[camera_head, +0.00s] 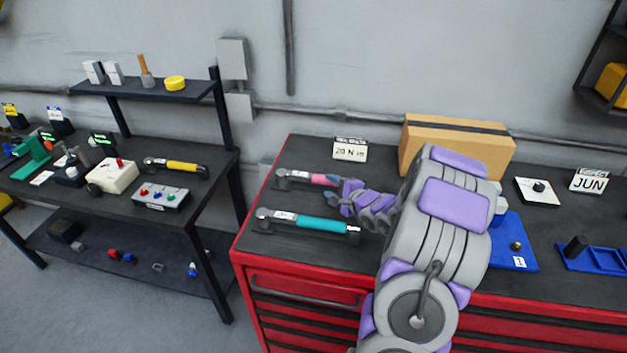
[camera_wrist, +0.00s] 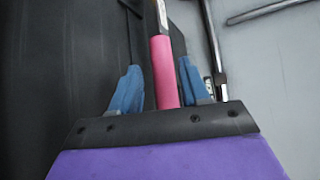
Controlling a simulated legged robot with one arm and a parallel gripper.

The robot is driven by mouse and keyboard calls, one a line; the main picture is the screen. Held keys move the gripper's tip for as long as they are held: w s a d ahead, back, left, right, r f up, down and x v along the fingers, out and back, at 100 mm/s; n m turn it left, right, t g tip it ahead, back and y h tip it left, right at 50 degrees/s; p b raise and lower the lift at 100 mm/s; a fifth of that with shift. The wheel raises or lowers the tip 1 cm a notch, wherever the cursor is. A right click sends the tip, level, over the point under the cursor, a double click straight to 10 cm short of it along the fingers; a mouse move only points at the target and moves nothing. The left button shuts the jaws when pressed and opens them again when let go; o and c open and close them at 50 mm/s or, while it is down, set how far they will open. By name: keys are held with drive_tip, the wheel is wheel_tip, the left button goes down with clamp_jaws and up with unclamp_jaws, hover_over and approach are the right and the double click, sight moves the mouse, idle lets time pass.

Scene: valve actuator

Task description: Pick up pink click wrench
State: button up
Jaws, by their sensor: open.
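The pink click wrench (camera_head: 318,178) lies on the dark top of the red tool chest, its metal head to the left and its pink handle toward my gripper. My gripper (camera_head: 338,199) is low over the chest top at the handle end. In the wrist view the pink handle (camera_wrist: 164,72) runs between the two blue fingers of my gripper (camera_wrist: 160,88). The fingers are open, with a gap on each side of the handle. A teal-handled click wrench (camera_head: 320,224) lies nearer the front, parallel to the pink one.
A "20 Nm" sign (camera_head: 350,150) stands behind the wrenches. A cardboard box (camera_head: 415,135) stands behind my arm. A blue tray (camera_head: 512,255) is to the right. A workbench (camera_head: 215,165) at left holds a yellow-handled wrench (camera_head: 182,167) and several devices.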

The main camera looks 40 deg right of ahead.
sight(323, 182)
drive_tip(key=shift+x, duration=2.85)
drive_tip(key=shift+d, duration=0.1)
drive_tip(key=shift+c, duration=0.2)
clamp_jaws()
